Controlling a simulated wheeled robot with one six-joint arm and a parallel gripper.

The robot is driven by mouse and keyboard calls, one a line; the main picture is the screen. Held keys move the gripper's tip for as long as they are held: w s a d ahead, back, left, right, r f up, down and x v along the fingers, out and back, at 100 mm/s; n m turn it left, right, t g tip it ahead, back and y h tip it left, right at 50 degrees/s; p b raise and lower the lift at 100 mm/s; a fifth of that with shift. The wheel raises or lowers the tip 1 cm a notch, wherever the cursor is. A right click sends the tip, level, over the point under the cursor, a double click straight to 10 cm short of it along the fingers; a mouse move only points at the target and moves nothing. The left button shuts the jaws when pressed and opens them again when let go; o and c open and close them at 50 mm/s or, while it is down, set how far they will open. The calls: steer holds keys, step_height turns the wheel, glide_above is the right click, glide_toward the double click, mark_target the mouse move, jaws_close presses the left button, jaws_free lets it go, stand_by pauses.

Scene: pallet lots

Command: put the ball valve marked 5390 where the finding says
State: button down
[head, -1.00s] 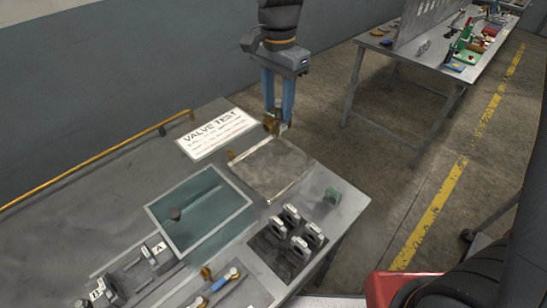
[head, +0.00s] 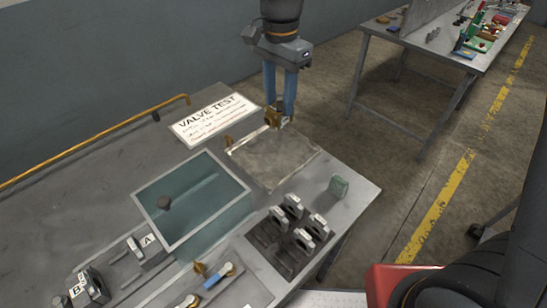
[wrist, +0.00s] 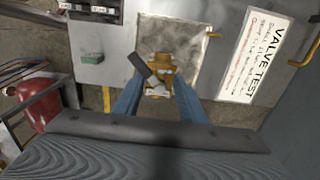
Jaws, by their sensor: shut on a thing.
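My gripper (head: 281,112) is shut on a brass ball valve (head: 272,117), at the far edge of a square grey pad with a pale rim (head: 277,162). In the wrist view the valve (wrist: 160,70) sits between the blue fingertips with a dark lever slanting to its left, over the pad (wrist: 185,35). I cannot tell whether it touches the pad. No number is readable on it. A white VALVE TEST sheet (head: 214,118) lies beside the pad; its smaller lines are too blurred to read.
A water tank (head: 180,240) stands left of the pad. A black rack with several grey holders (head: 268,237), a green block (head: 339,187), fixtures marked A (head: 148,242) and B (head: 78,290), and a blue-handled valve (head: 216,278) are nearby. A second table (head: 425,45) stands behind.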

steer(key=b, duration=0.3)
glide_above(279, 156)
step_height(279, 156, down, 4)
steer(key=shift+f, duration=0.1)
step_height(279, 156, down, 10)
steer(key=shift+r+p, duration=0.1)
steer(key=shift+p, duration=1)
steer(key=c, duration=1.1)
jaws_free()
step_height(279, 156, up, 12)
steer(key=b, duration=0.3)
steer(key=s+d+f+n, duration=0.2)
steer(key=s+d, duration=0.2)
steer(key=d, duration=0.3)
steer(key=s+d+f+n, duration=0.3)
steer(key=d, duration=0.5)
steer(key=s+d+f+n+t, duration=0.1)
steer(key=s+d+f+n, duration=0.2)
steer(key=d, duration=0.4)
steer(key=shift+s+d+f, duration=0.1)
steer(key=shift+s+d, duration=0.1)
steer(key=shift+s, duration=0.65)
